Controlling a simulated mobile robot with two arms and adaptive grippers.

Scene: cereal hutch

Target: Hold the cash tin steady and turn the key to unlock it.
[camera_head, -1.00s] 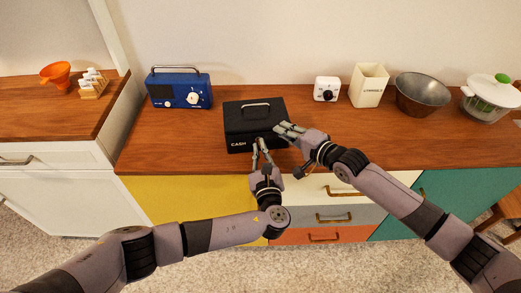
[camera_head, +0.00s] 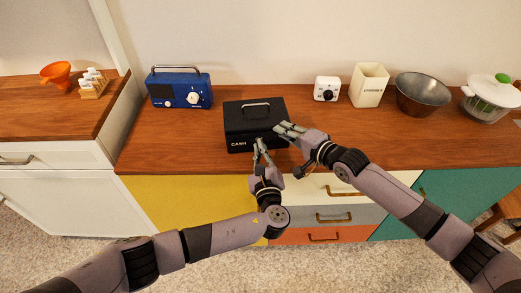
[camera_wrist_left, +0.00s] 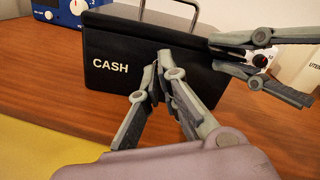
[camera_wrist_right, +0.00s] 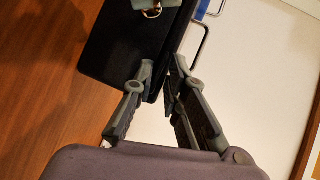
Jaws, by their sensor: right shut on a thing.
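The black cash tin (camera_head: 240,120) stands on the wooden top, its handle raised and CASH on its front; it also shows in the left wrist view (camera_wrist_left: 105,50). My right gripper (camera_head: 281,128) is shut on the tin's right front edge; its fingers sit at the tin's edge in the right wrist view (camera_wrist_right: 160,70). My left gripper (camera_head: 258,144) is at the tin's front face, its fingertips close together (camera_wrist_left: 157,66). Whether they grip anything is hidden. A small metal ring (camera_wrist_right: 149,11) shows by the left fingertips in the right wrist view; the key itself is not clear.
A blue radio (camera_head: 180,90) stands left of the tin.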

